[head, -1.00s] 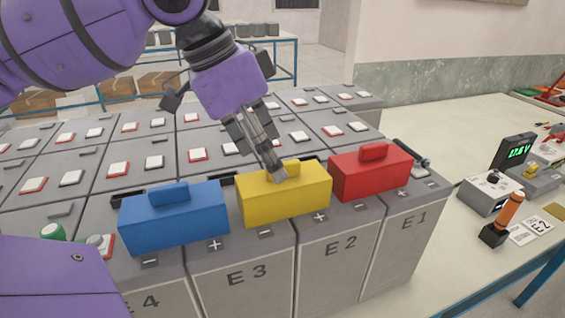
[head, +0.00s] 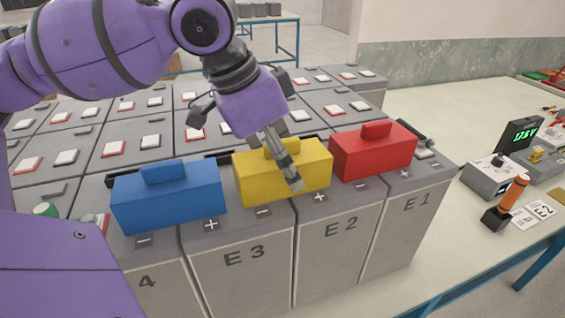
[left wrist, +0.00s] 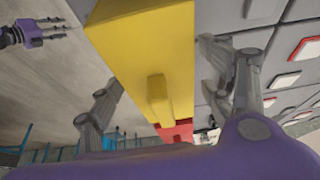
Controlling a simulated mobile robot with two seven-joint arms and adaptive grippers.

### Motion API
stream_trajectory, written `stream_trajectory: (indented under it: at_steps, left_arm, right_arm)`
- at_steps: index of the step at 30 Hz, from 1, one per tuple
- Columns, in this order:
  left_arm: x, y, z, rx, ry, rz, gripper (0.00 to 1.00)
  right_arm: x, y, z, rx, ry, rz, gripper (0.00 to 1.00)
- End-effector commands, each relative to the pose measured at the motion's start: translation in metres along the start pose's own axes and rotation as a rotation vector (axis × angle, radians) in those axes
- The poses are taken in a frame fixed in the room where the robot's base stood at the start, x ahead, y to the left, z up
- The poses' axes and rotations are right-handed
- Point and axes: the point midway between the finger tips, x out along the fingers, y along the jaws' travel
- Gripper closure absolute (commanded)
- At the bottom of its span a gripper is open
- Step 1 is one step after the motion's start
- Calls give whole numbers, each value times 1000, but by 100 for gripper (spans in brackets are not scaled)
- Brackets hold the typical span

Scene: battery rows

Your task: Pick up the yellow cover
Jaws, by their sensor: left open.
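The yellow cover (head: 260,186) sits on the front row of batteries, between the blue cover and the red cover. My left gripper (head: 286,162) is open and straddles it from above, with one finger in front of its face and the other behind, mostly hidden. In the left wrist view the yellow cover (left wrist: 140,42) with its handle lies between the two spread fingers, with a gap showing at the right finger. My right gripper (left wrist: 42,36) shows small at the top left there, too small to tell its opening.
The blue cover (head: 168,200) stands close at left and the red cover (head: 373,153) close at right. Rows of grey batteries (head: 240,252) with terminal caps lie around. An orange-handled tool (head: 513,194) and a meter (head: 519,138) stand on the bench at right.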

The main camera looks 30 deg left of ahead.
Motion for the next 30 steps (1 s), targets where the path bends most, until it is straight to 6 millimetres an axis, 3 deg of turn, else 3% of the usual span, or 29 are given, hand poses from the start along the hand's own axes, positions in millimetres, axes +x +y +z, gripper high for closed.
stream_trajectory:
  at_steps: [1,12,20,30]
  left_arm:
    - [0,0,0,0,0,0,29]
    - [0,0,0,0,0,0,75]
    - [-4,0,-2,0,1,-1,76]
    - [-62,0,-27,1,7,-2,76]
  right_arm:
    - [0,0,0,2,0,0,60]
    - [-2,2,12,0,-22,3,60]
    - [-2,5,14,-11,-26,3,60]
    - [-5,3,2,-10,-10,-2,60]
